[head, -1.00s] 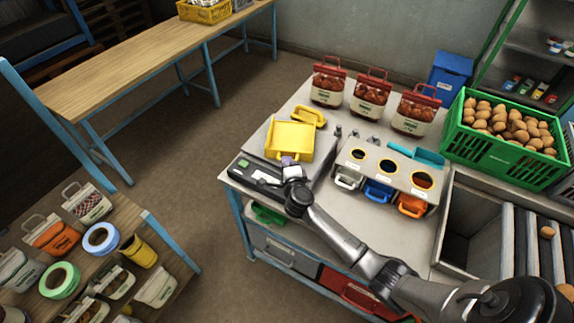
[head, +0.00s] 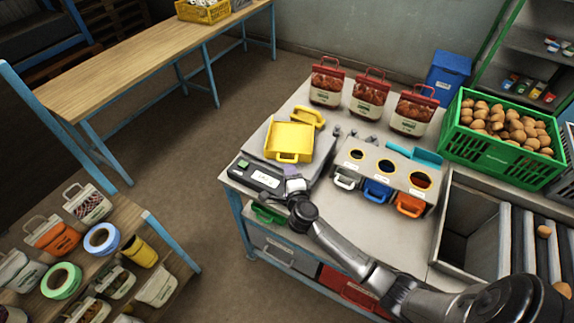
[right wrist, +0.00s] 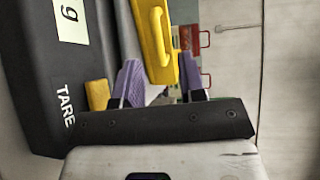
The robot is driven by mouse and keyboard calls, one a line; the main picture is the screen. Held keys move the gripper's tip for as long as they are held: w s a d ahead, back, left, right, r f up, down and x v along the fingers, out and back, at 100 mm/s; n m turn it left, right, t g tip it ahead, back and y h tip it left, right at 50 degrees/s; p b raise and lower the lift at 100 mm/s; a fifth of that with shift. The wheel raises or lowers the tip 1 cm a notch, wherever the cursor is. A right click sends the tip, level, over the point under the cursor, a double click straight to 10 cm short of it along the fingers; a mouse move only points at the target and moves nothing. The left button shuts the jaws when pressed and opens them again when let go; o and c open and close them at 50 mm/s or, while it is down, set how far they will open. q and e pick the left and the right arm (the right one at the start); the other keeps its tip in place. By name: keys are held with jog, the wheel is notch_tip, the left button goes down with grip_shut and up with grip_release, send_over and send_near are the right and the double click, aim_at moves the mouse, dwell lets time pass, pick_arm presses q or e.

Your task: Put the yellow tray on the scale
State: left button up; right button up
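The yellow tray (head: 290,136) lies flat on the plate of the scale (head: 250,171), its handle facing the scale's dark front panel. In the right wrist view the tray (right wrist: 150,35) is just past the fingertips, and the scale's panel (right wrist: 40,70) with the TARE label is at the left. My right gripper (head: 292,172) is over the front of the scale, just short of the tray handle. In the right wrist view its purple fingers (right wrist: 158,72) are spread, with nothing held between them. My left gripper is not in view.
A yellow scoop (head: 307,117) is behind the tray. Right of the scale stands a grey dispenser (head: 352,158) with three round openings and coloured scoops. Red-topped sacks (head: 369,97) line the back. A green crate (head: 490,152) of potatoes is at the right.

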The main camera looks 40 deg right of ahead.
jog(key=v, duration=0.6)
jog(key=shift+s+a+r, duration=0.15)
jog(key=shift+s+a, duration=0.15)
jog(key=shift+s, duration=0.05)
jog(key=s+a+r+n+y, duration=0.2)
jog(key=s+a+n+y, duration=0.3)
jog(key=a+n+y, duration=0.5)
jog(key=s+a+r+n+y, duration=0.2)
jog(key=s+a+n+y, duration=0.4)
jog(key=a+n, duration=0.55)
jog(key=s+f+n+g+h, duration=0.1)
jog(key=s+f+n+g, duration=0.5)
jog(key=s, duration=0.1)
jog(key=s+d+f+g+h, duration=0.1)
jog(key=s+d+g+h, duration=0.3)
jog(key=s, duration=0.5)
jog(key=d+h, duration=0.2)
jog(key=d, duration=0.1)
jog(key=shift+f+m+g, duration=0.35)
jog(key=shift+f+g, duration=0.05)
jog(key=shift+s, duration=0.15)
